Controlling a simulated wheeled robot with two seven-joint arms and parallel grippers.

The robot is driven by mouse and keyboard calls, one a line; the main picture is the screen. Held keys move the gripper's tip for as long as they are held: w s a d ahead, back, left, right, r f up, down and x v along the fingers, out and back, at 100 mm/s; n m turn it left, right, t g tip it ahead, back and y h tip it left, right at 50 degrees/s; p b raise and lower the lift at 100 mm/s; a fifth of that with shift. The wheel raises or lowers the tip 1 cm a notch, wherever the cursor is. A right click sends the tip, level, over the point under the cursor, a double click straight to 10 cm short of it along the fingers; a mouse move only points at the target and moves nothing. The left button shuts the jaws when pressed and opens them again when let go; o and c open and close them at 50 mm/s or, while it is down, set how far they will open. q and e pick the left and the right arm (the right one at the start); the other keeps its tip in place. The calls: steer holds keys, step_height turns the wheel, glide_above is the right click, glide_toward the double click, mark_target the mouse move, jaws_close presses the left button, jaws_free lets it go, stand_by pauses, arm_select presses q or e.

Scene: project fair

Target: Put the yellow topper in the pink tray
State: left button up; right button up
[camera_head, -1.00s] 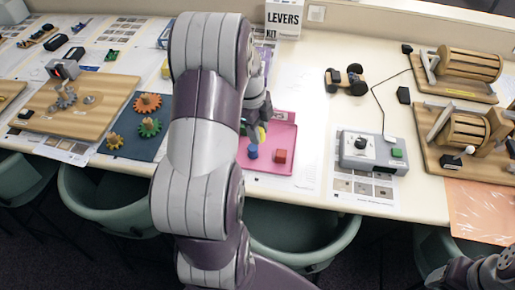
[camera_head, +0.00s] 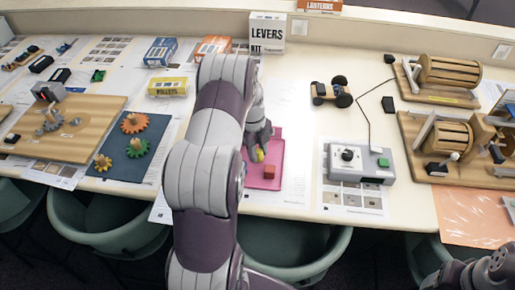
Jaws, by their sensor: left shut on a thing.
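My left gripper (camera_head: 259,150) points down over the pink tray (camera_head: 263,184) and is shut on the yellow topper (camera_head: 260,156). The topper is small and partly covered by the fingers. It is over the tray's left-middle part; whether it touches the tray floor I cannot tell. A red block (camera_head: 269,172) lies in the tray just in front of the topper. My left arm covers the tray's left side. Of my right arm only a part shows in the bottom right corner, with no fingers to be made out.
A grey control box (camera_head: 359,162) stands right of the tray. A small wheeled cart (camera_head: 331,92) is behind it. A blue mat (camera_head: 149,161) with several gears lies to the left. The LEVERS KIT box (camera_head: 267,33) stands at the back. Wooden drum models (camera_head: 445,135) are at right.

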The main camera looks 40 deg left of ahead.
arm_select(q)
steer(key=shift+w+a+f, duration=0.1)
steer(key=shift+f, duration=0.3)
steer(key=o, duration=1)
